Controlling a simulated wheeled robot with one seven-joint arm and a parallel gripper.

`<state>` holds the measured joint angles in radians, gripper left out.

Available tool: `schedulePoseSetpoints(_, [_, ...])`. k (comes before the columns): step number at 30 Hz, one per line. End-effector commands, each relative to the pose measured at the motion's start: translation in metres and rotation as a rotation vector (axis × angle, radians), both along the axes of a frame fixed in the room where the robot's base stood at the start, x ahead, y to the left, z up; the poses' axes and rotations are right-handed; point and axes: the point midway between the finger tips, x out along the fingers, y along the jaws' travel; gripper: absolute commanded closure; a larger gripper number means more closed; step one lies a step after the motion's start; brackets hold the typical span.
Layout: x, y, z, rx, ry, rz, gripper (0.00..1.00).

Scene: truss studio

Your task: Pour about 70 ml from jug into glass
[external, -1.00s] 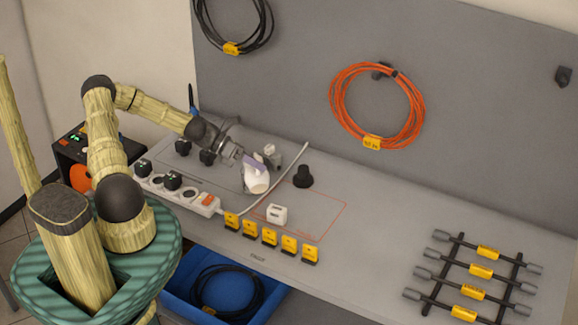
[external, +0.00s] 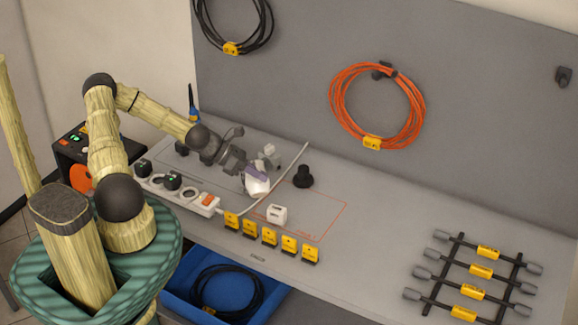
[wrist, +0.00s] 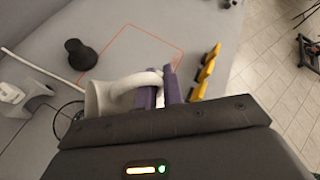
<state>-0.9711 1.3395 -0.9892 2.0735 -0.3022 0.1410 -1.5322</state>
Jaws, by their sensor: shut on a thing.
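My gripper (external: 250,174) has purple fingers, which also show in the wrist view (wrist: 160,90). It is shut on the handle of the white jug (external: 258,187). In the wrist view the jug (wrist: 95,100) sits left of the fingers, its lower part cut off by the dark gripper body. The jug is held above the bench and looks tilted in the external view. Its contents cannot be seen. I cannot pick out the glass in either view; it may be hidden behind the jug or gripper.
A black knob-like object (external: 303,178) stands right of the jug. A small white block (external: 277,213) is on the orange-outlined area, near several yellow tags (external: 269,237). The bench between the outline and the rack (external: 480,272) is clear.

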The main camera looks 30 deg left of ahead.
Motion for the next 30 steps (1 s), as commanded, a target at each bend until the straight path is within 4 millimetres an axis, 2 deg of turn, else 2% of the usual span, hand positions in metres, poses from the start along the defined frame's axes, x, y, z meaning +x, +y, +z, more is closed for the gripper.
schedulePoseSetpoints(16, [0.0,0.0,-0.001,0.005,-0.006,0.001,1.0])
schedulePoseSetpoints(30, [-0.008,-0.008,-0.023,0.166,-0.174,0.0,1.0])
